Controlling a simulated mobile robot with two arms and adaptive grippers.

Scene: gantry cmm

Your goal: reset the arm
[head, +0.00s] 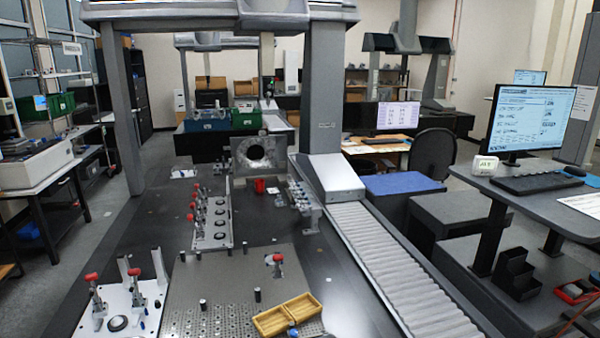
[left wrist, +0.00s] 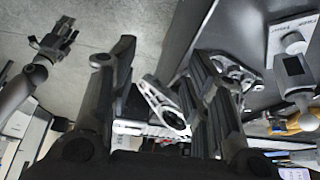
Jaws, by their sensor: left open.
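Neither of my grippers shows in the head view. In the left wrist view my left gripper (left wrist: 160,85) is open, its two dark fingers spread wide. A pale metal bracket (left wrist: 158,100) shows in the gap between them; I cannot tell how far beyond the fingers it lies, and no grip on it shows. In the upper left of the same view a grey arm ends in a small dark gripper (left wrist: 55,40), which looks like my right one. It is held over grey floor, too small to tell open or shut.
In the head view a dark table carries a perforated plate (head: 200,275), red-handled clamps (head: 97,290), a wooden tray (head: 285,315) and a metal block with a round bore (head: 257,155). A roller conveyor (head: 385,270) runs along its right. Gantry columns (head: 325,110) stand behind.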

